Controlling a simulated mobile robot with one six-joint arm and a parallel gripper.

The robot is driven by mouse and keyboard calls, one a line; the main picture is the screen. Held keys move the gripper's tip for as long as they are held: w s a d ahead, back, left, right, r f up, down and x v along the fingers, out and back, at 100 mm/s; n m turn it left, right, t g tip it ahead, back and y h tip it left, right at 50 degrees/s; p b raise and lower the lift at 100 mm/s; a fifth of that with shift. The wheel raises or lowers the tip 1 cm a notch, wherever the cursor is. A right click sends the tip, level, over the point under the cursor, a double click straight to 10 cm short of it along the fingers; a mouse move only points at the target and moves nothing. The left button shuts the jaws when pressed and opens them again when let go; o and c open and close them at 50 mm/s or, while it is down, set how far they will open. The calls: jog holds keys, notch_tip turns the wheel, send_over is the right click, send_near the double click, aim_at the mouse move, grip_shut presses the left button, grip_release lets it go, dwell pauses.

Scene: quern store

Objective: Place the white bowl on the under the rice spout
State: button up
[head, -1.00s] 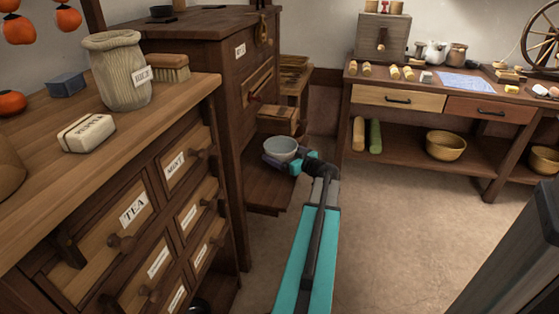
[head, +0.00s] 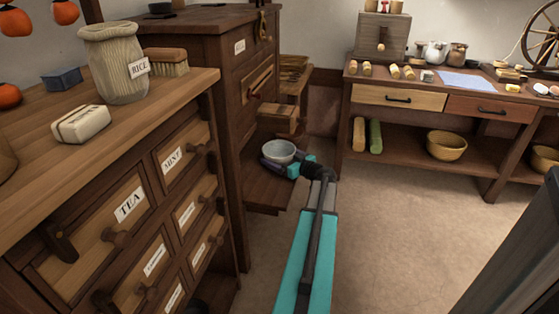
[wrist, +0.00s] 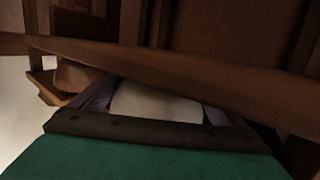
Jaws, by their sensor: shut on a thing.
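The white bowl (head: 279,152) is upright in my gripper (head: 279,163), just above or on the low wooden shelf (head: 268,190) of the dark cabinet. My gripper is shut on the bowl, with a finger along its left side. In the wrist view the bowl (wrist: 158,103) shows as a pale shape between the two fingers, partly hidden by a wooden edge across the picture. The likely rice spout is a wooden box-like part (head: 278,120) on the cabinet, above and close to the bowl. I cannot tell whether the bowl touches the shelf.
A counter with labelled drawers (head: 130,208) stands at the left, holding a rice jar (head: 112,68) and a soap block (head: 81,124). The dark cabinet (head: 205,70) rises beside the shelf. A workbench (head: 430,97) stands at the back right. The floor between is clear.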

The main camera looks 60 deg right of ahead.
jog(key=shift+f+b, duration=0.2)
jog(key=shift+b, duration=0.1)
jog(key=o, duration=0.9)
jog(key=shift+o, duration=0.2)
jog(key=shift+r+p, duration=0.3)
jog(key=shift+p, duration=0.2)
jog(key=p+v, duration=0.3)
jog(key=v, duration=0.9)
jog(key=shift+s, duration=0.15)
